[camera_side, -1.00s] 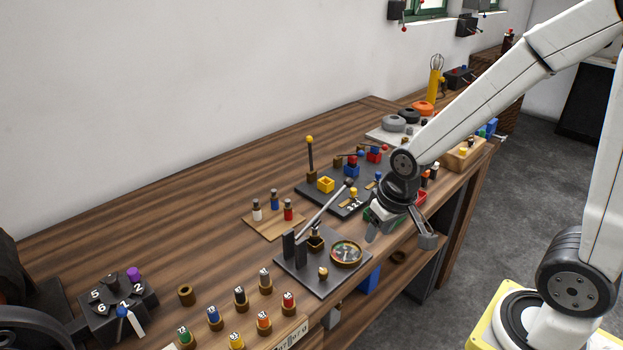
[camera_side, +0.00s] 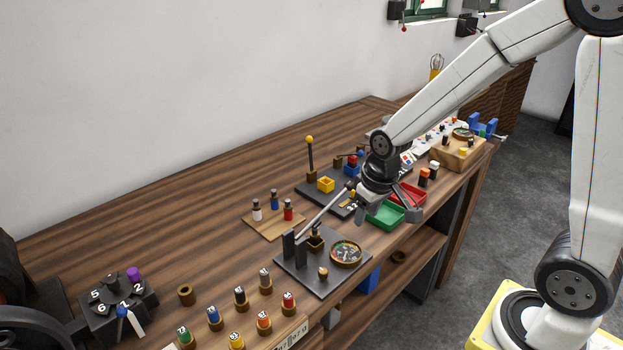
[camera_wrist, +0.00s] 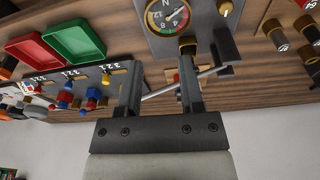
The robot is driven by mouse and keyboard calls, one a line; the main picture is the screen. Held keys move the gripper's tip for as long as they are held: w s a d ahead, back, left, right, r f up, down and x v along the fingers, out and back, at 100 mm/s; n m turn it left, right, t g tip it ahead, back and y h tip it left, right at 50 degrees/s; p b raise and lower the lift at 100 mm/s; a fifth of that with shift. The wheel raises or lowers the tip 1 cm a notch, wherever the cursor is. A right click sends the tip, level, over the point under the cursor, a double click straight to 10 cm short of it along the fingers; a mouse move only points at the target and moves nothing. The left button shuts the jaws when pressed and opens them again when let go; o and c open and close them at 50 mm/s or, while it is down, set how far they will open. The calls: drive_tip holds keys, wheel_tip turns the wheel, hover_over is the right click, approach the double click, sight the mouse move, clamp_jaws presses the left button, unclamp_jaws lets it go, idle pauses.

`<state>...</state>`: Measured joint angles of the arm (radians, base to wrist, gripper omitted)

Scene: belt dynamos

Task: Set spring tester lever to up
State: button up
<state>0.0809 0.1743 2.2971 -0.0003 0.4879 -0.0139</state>
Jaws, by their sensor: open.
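The spring tester (camera_side: 323,278) is a dark plate with black uprights and a round dial (camera_side: 347,252) near the front edge of the bench. Its silver lever (camera_side: 325,209) slants up to the right from the uprights, ending in a dark knob. My gripper (camera_side: 391,213) is open and empty, just right of the lever's knob end. In the wrist view the dial (camera_wrist: 168,16) is at the top. The lever (camera_wrist: 163,91) crosses the picture between and behind my fingers (camera_wrist: 159,62); its left end is partly hidden by a finger. I cannot tell whether they touch.
A green tray (camera_side: 385,215) and a red tray (camera_side: 410,195) lie right of the tester. A dark board with a yellow-topped lever (camera_side: 310,155) stands behind it. A wooden pad (camera_side: 268,232) with small pegs lies to its left. The bench's back left is clear.

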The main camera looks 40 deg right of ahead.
drive_tip(key=w+d+f+m+g, duration=0.1)
drive_tip(key=w+d+m, duration=0.1)
drive_tip(key=w+d, duration=1.3)
drive_tip(key=shift+w+d+f+g, duration=0.15)
drive_tip(key=shift+w+f+g, duration=0.1)
drive_tip(key=shift+f+g, duration=0.15)
idle(0.4)
drive_tip(key=shift+m, duration=0.3)
drive_tip(key=c, duration=0.6)
drive_tip(key=shift+s+d+f, duration=0.1)
drive_tip(key=shift+s+f, duration=0.05)
drive_tip(key=shift+f, duration=0.05)
clamp_jaws()
drive_tip(key=s+d+f+m+t+y, duration=0.1)
drive_tip(key=s+d+f+m+y, duration=0.1)
drive_tip(key=m+y, duration=0.8)
drive_tip(key=s+d+y, duration=0.1)
drive_tip(key=d, duration=0.1)
drive_tip(key=shift+d+t, duration=0.4)
